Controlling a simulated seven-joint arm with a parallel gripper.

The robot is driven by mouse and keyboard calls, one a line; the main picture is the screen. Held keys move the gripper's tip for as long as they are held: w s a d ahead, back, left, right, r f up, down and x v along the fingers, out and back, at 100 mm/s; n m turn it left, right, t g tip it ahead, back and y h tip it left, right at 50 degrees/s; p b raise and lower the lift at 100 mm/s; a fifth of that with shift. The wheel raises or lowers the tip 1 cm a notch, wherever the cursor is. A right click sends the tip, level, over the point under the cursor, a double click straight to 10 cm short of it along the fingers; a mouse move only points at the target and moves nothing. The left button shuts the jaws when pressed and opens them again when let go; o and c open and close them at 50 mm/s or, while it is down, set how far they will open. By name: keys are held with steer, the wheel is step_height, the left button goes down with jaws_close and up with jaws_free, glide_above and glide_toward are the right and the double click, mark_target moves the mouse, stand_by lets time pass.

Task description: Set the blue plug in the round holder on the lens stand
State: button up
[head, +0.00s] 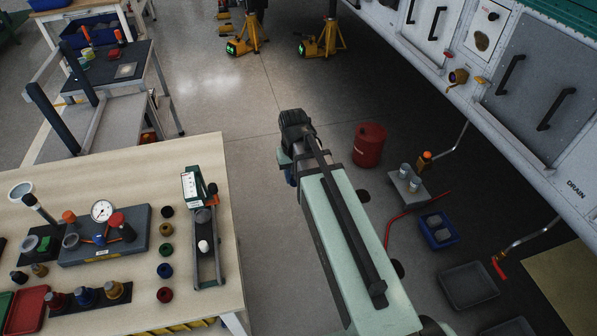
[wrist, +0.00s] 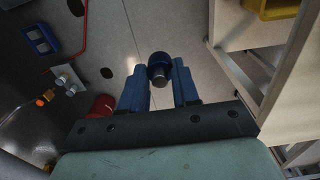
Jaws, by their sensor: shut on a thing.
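My gripper (wrist: 160,88) is shut on the blue plug (wrist: 160,60), which has a dark blue round head and a grey shank. In the head view the blue fingers (head: 291,174) show only partly behind my arm, over the floor right of the workbench, and the plug is hidden there. The lens stand (head: 42,232) is at the left of the workbench, with a round lens on a dark arm over a dark base. A round grey ring (head: 29,243) on its base looks like the holder; its inside is too small to make out.
On the workbench (head: 215,150) are a grey block with a gauge (head: 103,211), a column of coloured rings (head: 165,249), a tool holder (head: 206,246) and a rack of coloured plugs (head: 87,297). A red drum (head: 369,145) stands on the floor. The bench's right edge lies beside my arm.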

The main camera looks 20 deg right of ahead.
steer(key=w+a+r, duration=0.4)
steer(key=w+a, duration=0.3)
steer(key=a, duration=0.4)
steer(key=w+a+r+m, duration=0.1)
steer(key=w+a+r, duration=0.2)
steer(key=w+a, duration=0.6)
steer(key=w+a+r, duration=0.4)
steer(key=w+a, duration=0.1)
steer(key=a, duration=0.8)
steer(key=s+a+r+n, duration=0.15)
steer(key=s+a, duration=0.25)
steer(key=a, duration=1.1)
steer(key=s+a+n, duration=0.2)
steer(key=s+a, duration=0.3)
steer(key=a, duration=0.9)
steer(key=s+a+n, duration=0.2)
steer(key=s+a, duration=0.2)
steer(key=a, duration=1.1)
steer(key=s+a+n, duration=0.1)
steer(key=s+a, duration=0.5)
steer(key=shift+s+d+f+n, duration=0.45)
steer(key=shift+s+f+n, duration=0.45)
steer(key=shift+f, duration=0.8)
steer(key=shift+s+d+f+n, duration=0.55)
steer(key=shift+s+f, duration=0.7)
steer(key=shift+f, duration=0.4)
steer(key=shift+s+d+f+n, duration=0.4)
steer(key=shift+s+f+n, duration=0.55)
steer(key=shift+f, duration=0.75)
